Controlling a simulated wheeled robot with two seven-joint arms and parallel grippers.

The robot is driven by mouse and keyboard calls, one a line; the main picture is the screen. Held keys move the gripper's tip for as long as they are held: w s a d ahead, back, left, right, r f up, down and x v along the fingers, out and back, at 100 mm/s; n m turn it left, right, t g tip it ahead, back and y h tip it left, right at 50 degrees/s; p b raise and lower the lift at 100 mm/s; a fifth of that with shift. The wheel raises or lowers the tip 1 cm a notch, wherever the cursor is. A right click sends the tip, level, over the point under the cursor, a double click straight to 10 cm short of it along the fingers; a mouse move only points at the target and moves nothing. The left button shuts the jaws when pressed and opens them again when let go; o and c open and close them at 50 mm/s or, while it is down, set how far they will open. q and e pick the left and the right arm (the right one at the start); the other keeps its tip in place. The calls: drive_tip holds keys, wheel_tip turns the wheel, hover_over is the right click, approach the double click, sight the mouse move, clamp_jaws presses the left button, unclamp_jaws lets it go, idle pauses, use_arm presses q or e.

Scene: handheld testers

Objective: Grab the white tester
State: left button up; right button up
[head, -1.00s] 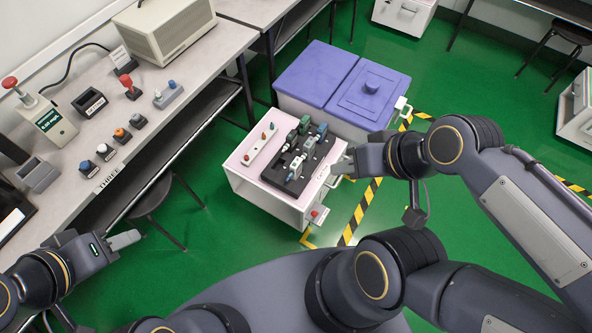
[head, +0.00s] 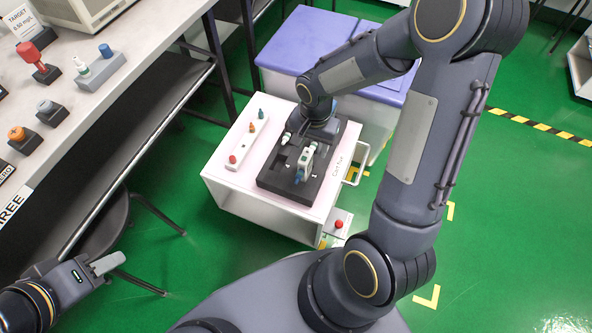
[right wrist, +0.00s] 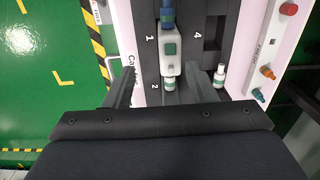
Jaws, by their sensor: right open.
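A white tester (right wrist: 171,55) with a green button and a blue end (right wrist: 167,17) lies in the black rack (right wrist: 146,71) in the right wrist view. It also shows in the head view (head: 306,159), on the rack (head: 283,184). My right gripper (right wrist: 162,85) is open, its fingers on either side of the tester's near end, with no visible contact. In the head view my right wrist hides the back of the rack. My left gripper (head: 108,263) is far from the rack at lower left; its jaw state is unclear.
The rack sits on a white cart (head: 230,195) with a strip of coloured knobs (head: 249,141). Small white bottles (right wrist: 219,75) stand in the rack near my right fingers. A blue-lidded bin (head: 290,50) is behind the cart. A workbench (head: 130,85) is at left.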

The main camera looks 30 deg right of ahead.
sight(309, 155)
drive_tip(key=shift+w+f, duration=0.2)
drive_tip(key=shift+f, duration=0.4)
drive_tip(key=shift+w+f, duration=0.15)
drive_tip(key=shift+f, duration=0.45)
wheel_tip(309, 155, down, 2)
drive_tip(key=shift+a+f+b, duration=0.15)
drive_tip(key=shift+f+b, duration=0.05)
drive_tip(key=shift+b, duration=0.55)
drive_tip(key=f+b, duration=0.1)
drive_tip(key=f, duration=0.2)
drive_tip(key=f+b, duration=0.1)
drive_tip(key=shift+w+a+f+b, duration=0.15)
drive_tip(key=shift+a+f+b, duration=0.2)
drive_tip(key=shift+a+f, duration=0.05)
drive_tip(key=shift+r, duration=0.1)
clamp_jaws()
